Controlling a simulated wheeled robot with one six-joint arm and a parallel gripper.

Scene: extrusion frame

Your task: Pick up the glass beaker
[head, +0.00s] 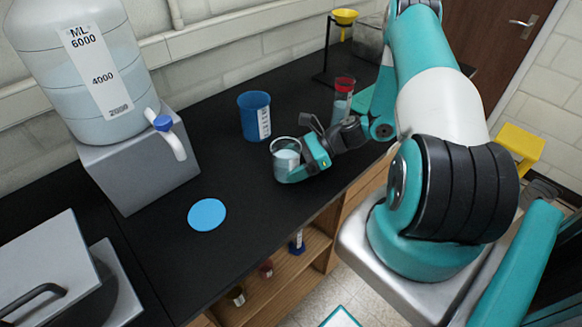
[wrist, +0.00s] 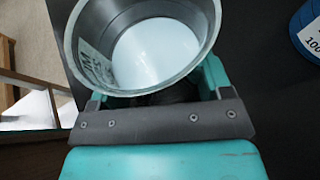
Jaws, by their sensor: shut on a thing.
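The glass beaker (head: 287,161) is clear and holds a pale, whitish content. In the head view it is near the front edge of the black bench, between the fingers of my gripper (head: 303,164). My gripper is shut on it from the right side. In the wrist view I look into the beaker (wrist: 146,45) from above its rim, with my gripper (wrist: 155,90) around its near side; printed marks show on its wall. Whether the beaker's base touches the bench is hard to tell.
A blue cup (head: 254,115) stands behind the beaker. A red-topped container (head: 343,93) and a yellow funnel on a stand (head: 345,16) are farther back. A blue disc (head: 207,214) lies on clear bench at left, near a large carboy (head: 85,70) on a grey block (head: 145,170).

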